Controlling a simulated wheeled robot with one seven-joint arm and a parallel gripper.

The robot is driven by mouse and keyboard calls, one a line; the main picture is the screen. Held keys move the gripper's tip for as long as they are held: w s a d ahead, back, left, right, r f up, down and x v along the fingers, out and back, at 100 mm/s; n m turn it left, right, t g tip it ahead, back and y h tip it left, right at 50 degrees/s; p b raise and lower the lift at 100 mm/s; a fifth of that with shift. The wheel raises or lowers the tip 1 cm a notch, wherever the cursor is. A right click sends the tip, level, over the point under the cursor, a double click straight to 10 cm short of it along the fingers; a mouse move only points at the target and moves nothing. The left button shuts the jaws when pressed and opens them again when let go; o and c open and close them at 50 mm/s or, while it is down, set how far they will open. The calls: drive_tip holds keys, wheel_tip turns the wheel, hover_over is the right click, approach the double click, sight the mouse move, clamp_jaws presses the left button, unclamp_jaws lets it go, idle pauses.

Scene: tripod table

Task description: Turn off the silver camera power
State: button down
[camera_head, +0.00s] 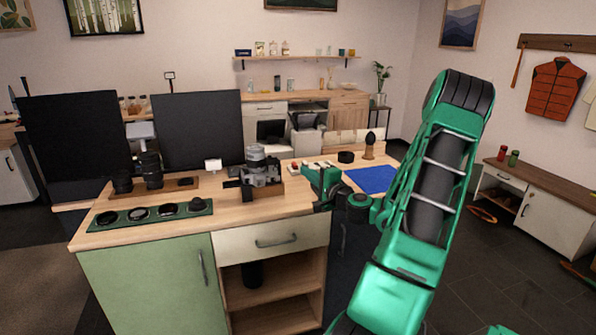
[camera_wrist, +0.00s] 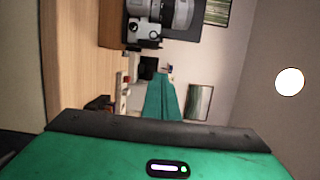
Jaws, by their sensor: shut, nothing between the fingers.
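In the wrist view the camera (camera_wrist: 168,15) shows at the top, turned sideways and partly cut off by the frame edge. My green gripper (camera_head: 308,174) is just right of the camera in the head view, low over the tabletop, apart from the camera as far as I can tell. Its fingers also show in the wrist view (camera_wrist: 162,92), closed together and empty, pointing toward the camera. The power switch is too small to make out.
Dark panels (camera_head: 200,128) stand behind.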

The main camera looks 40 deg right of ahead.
drive_tip(key=shift+v, duration=1.1)
drive_tip(key=a+f+n+g+y, duration=0.4)
drive_tip(key=a+n, duration=0.2)
drive_tip(key=a, duration=0.5)
drive_tip(key=a+f+n+g+y, duration=0.35)
drive_tip(key=a+n, duration=0.35)
drive_tip(key=a, duration=0.4)
drive_tip(key=s+a+r+g+h, duration=0.1)
drive_tip(key=s+r+g, duration=0.1)
drive_tip(key=s, duration=0.7)
drive_tip(key=s+a+r+n+g+h, duration=0.1)
drive_tip(key=s+g, duration=0.3)
drive_tip(key=s, duration=0.6)
drive_tip(key=s+a+r+g+h, duration=0.1)
drive_tip(key=s+r+g, duration=0.3)
drive_tip(key=s, duration=0.6)
drive_tip(key=shift+a+n, duration=0.3)
drive_tip(key=shift+a, duration=0.15)
drive_tip(key=shift+s, duration=0.15)
